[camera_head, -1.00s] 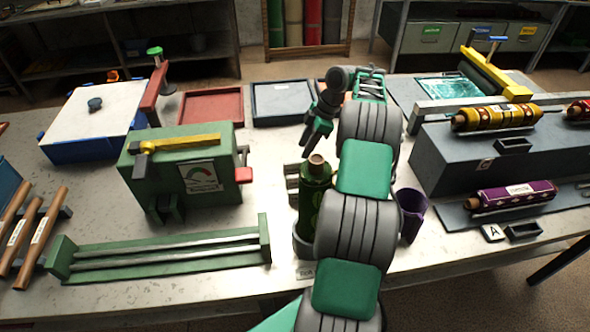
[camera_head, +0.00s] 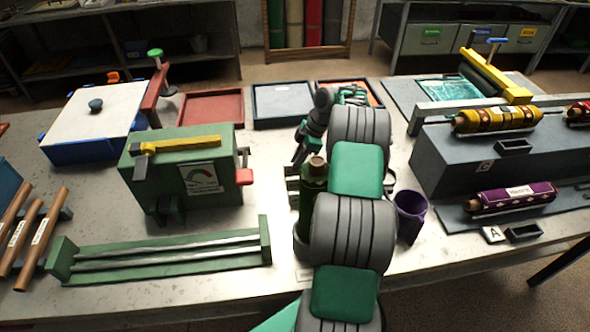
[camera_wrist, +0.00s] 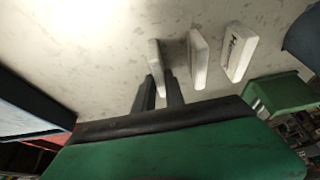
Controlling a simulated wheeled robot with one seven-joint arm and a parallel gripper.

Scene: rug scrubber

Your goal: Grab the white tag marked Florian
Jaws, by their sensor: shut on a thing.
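Three small white tags stand apart in a row on the grey bench in the wrist view: a left one (camera_wrist: 155,57), a middle one (camera_wrist: 198,58) and a right one (camera_wrist: 239,50). The right one has dark marks too small to read; I cannot tell which says Florian. My gripper (camera_wrist: 160,79) is shut on the left tag, whose lower part sits between the two dark fingers. In the head view my gripper (camera_head: 302,146) is low behind the green bottle (camera_head: 312,185), and the tags are hidden there.
A green box with a gauge (camera_head: 185,170) stands left of the bottle, and a purple cup (camera_head: 411,215) is to the right of my arm. Red (camera_head: 212,106) and dark (camera_head: 283,103) trays lie behind. A green block (camera_wrist: 280,94) is near the tags in the wrist view.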

